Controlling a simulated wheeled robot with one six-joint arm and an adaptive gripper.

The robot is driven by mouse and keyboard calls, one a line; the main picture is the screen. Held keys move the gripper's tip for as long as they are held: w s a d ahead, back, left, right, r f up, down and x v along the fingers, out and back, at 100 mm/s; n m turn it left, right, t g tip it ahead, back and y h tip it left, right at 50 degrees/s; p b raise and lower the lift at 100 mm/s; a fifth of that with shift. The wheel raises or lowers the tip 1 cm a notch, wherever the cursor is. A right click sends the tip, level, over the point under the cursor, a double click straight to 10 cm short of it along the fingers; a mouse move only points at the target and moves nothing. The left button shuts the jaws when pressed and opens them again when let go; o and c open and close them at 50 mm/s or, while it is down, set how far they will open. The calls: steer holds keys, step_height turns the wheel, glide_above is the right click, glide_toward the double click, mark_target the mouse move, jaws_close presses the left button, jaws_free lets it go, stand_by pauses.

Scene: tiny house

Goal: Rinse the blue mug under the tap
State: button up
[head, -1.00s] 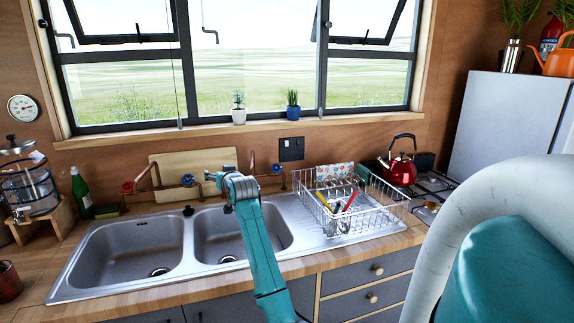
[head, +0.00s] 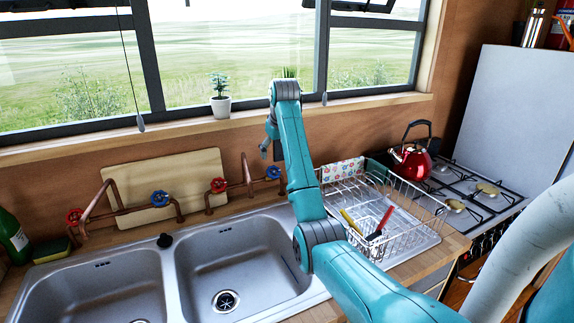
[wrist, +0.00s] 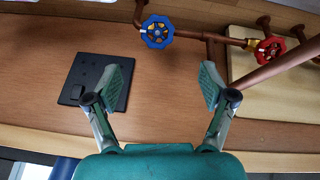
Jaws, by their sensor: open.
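No blue mug shows in either current view. My gripper (wrist: 165,84) is open and empty, its two fingers spread before the wood wall. In the head view, my gripper (head: 265,149) is small and partly hidden by its arm, above the right-hand tap. That copper tap (head: 246,172) has a red valve (head: 219,185) and a blue valve (head: 273,172). In the wrist view the blue valve (wrist: 157,32) is beyond the fingertips, apart from them, and the red valve (wrist: 269,49) is to the right. The right sink basin (head: 240,262) looks empty.
The left basin (head: 95,290) and another copper tap (head: 120,207) are on the left. A wire dish rack (head: 410,215) with utensils stands right of my arm, before a red kettle (head: 410,160). A potted plant (head: 220,103) stands on the sill. A black wall plate (wrist: 96,82) is near the fingers.

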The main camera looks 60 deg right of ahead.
mark_target(274, 172)
steer(key=x, duration=1.1)
steer(key=shift+s+d+f, duration=0.1)
steer(key=shift+s, duration=0.2)
steer(key=c, duration=1.2)
